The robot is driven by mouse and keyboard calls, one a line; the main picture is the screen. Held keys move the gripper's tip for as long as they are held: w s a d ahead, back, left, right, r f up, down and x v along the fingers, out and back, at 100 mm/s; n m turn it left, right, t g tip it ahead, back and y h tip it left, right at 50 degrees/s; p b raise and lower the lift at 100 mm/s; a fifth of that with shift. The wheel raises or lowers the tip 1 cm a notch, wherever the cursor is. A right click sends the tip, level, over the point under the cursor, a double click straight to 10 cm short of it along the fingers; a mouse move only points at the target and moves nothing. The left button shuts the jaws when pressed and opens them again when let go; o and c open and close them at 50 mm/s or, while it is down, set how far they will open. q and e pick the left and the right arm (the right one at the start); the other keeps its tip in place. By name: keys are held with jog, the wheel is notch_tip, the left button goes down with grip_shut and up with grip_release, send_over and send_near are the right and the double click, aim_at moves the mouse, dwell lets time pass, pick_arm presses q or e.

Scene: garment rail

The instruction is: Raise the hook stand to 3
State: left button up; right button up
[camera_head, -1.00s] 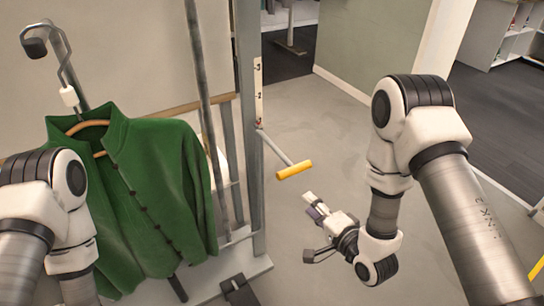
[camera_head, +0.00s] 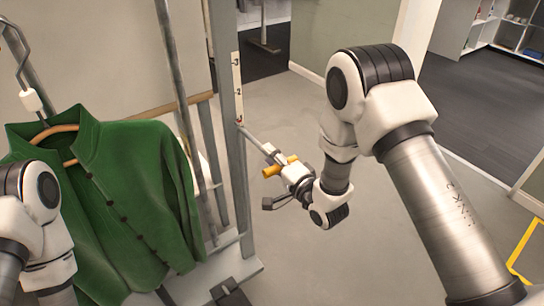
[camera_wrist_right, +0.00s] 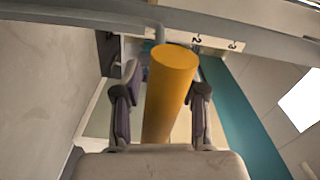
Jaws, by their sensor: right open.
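The hook stand has a hook with a white block (camera_head: 31,100), which holds a green jacket (camera_head: 110,190) on a wooden hanger (camera_head: 55,132). Its grey post (camera_head: 229,110) carries a white number scale (camera_head: 237,80) showing 3 and 2, with a red mark lower down. A crank rod (camera_head: 252,139) leaves the post and ends in a yellow handle (camera_head: 270,171). My right gripper (camera_head: 282,174) is open at the handle. In the right wrist view the handle (camera_wrist_right: 168,85) stands between the two open fingers, with gaps beside it. My left gripper is out of view.
The stand's pale base (camera_head: 245,268) has a dark pedal-like block (camera_head: 229,293). Grey floor (camera_head: 400,215) to the right is clear. A yellow floor line (camera_head: 522,250) and shelves (camera_head: 500,30) are farther right.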

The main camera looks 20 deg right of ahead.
grip_shut()
jog(key=shift+r, duration=0.1)
notch_tip(320, 180, up, 18)
jog(key=p, duration=1.1)
jog(key=shift+w+r, duration=0.15)
jog(key=shift+r, duration=0.1)
grip_release()
jog(key=shift+r, duration=0.1)
jog(key=shift+s, duration=0.2)
